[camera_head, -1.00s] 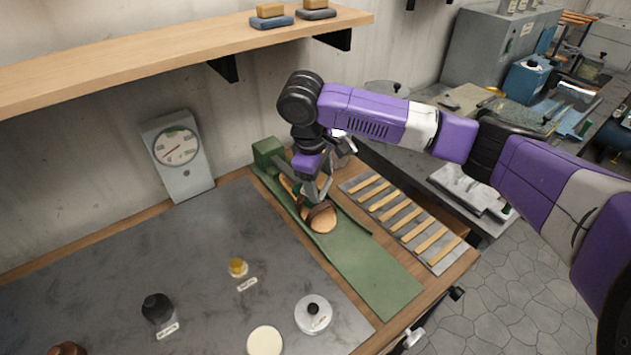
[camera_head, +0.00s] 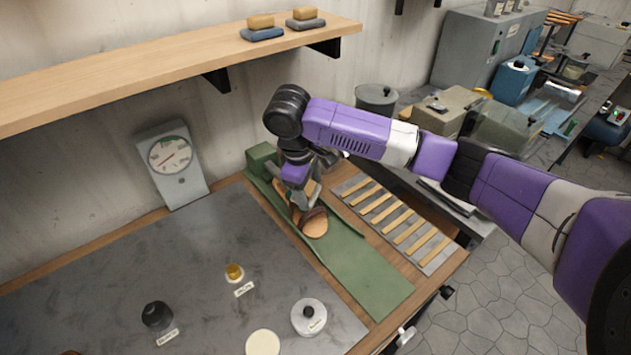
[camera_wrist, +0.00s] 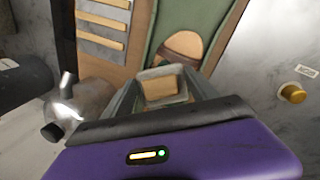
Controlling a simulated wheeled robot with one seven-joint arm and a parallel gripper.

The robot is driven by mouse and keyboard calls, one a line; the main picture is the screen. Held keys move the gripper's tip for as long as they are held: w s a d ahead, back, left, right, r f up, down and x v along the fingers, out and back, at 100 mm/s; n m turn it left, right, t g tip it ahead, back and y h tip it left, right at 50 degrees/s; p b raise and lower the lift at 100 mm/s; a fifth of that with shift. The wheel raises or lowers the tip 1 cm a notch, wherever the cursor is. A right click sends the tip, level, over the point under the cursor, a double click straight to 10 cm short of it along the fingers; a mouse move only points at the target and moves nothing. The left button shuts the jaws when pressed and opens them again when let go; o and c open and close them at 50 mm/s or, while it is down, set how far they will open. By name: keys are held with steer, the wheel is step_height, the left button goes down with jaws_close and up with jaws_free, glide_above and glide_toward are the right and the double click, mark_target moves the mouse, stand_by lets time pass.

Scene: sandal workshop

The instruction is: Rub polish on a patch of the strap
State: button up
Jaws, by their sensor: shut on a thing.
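A sandal with a tan sole (camera_head: 314,228) and a dark brown strap (camera_head: 318,212) lies on a long green mat (camera_head: 365,275). My gripper (camera_head: 305,203) is over the strap end of the sandal, pointing down, and hides part of it. In the wrist view my gripper (camera_wrist: 163,88) is shut on a small tan and grey block (camera_wrist: 160,86). The tan sole (camera_wrist: 184,43) and a strip of the brown strap (camera_wrist: 172,58) show just beyond the block. Whether the block touches the strap is hidden.
A slatted grey rack (camera_head: 400,225) lies right of the mat. A dial gauge (camera_head: 169,156) stands at the wall. A yellow-topped jar (camera_head: 234,272), a black jar (camera_head: 157,316) and a lidded white dish (camera_head: 309,317) stand on the grey worktop. A shelf (camera_head: 130,62) hangs above.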

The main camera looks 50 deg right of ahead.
steer(key=shift+w+a+r+p, duration=0.1)
steer(key=shift+w+a+p, duration=0.15)
steer(key=shift+a+p, duration=0.35)
steer(key=shift+w+a+p, duration=0.25)
steer(key=shift+a+p, duration=0.05)
steer(key=shift+a, duration=0.6)
step_height(320, 180, up, 6)
steer(key=s+p, duration=0.2)
steer(key=shift+s+a+f+p, duration=0.15)
steer(key=shift+a+f+p, duration=0.1)
steer(key=shift+a+p, duration=0.15)
steer(key=shift+s+a+r, duration=0.1)
steer(key=shift+s+r, duration=0.2)
steer(key=shift+r, duration=0.4)
steer(key=shift+s+a+r, duration=0.1)
steer(key=shift+s+r, duration=0.15)
steer(key=shift+r, duration=0.4)
steer(key=shift+d+r, duration=0.1)
